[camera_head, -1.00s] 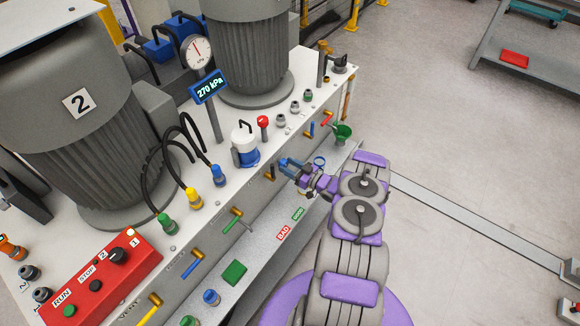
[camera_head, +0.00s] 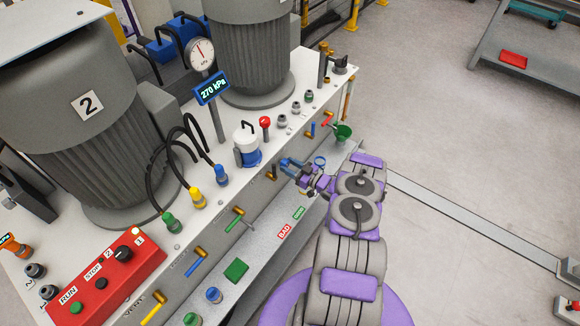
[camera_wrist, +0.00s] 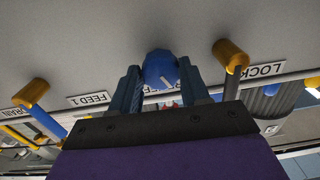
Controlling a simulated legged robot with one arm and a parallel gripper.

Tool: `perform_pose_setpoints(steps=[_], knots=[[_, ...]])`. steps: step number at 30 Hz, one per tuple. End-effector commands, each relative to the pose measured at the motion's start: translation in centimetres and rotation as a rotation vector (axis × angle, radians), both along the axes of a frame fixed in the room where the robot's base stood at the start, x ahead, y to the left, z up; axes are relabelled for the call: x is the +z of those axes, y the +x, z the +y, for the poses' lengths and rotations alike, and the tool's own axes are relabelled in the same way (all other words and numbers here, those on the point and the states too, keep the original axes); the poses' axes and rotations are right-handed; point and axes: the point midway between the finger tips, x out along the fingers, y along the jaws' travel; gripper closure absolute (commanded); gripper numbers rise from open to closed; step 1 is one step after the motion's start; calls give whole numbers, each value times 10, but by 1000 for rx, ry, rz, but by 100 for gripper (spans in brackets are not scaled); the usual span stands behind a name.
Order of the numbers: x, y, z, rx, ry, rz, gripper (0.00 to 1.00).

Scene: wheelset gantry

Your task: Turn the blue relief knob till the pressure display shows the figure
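The blue relief knob (camera_wrist: 161,69) sits on the panel's front face in the wrist view, with a short pale mark on it. Its label is mostly hidden behind my fingers. My gripper (camera_wrist: 160,88) is open, one dark blue finger on each side of the knob; I cannot tell whether either finger touches it. In the head view my gripper (camera_head: 286,167) reaches the panel's front face with its fingers spread, and the knob cannot be made out there. The pressure display (camera_head: 211,88) reads 270 kPa. A round dial gauge (camera_head: 201,54) stands above it.
Yellow-ended valve handles flank the knob, by the FEED 1 (camera_wrist: 88,99) and LOCK (camera_wrist: 266,70) labels. A lower shelf (camera_head: 262,243) with BAD and GOOD labels runs below the panel. A red control box (camera_head: 117,279) stands at left. Open floor lies to the right.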

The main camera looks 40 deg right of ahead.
Motion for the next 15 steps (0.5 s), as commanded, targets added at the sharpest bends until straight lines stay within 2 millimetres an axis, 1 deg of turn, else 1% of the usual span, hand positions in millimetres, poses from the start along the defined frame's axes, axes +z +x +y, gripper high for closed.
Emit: perform_pose_setpoints(steps=[1,7,15], knots=[[2,1,-2,-3,-2,-4,51],[1,0,-1,-1,-1,-1,31],[1,-1,1,0,-1,0,31]])
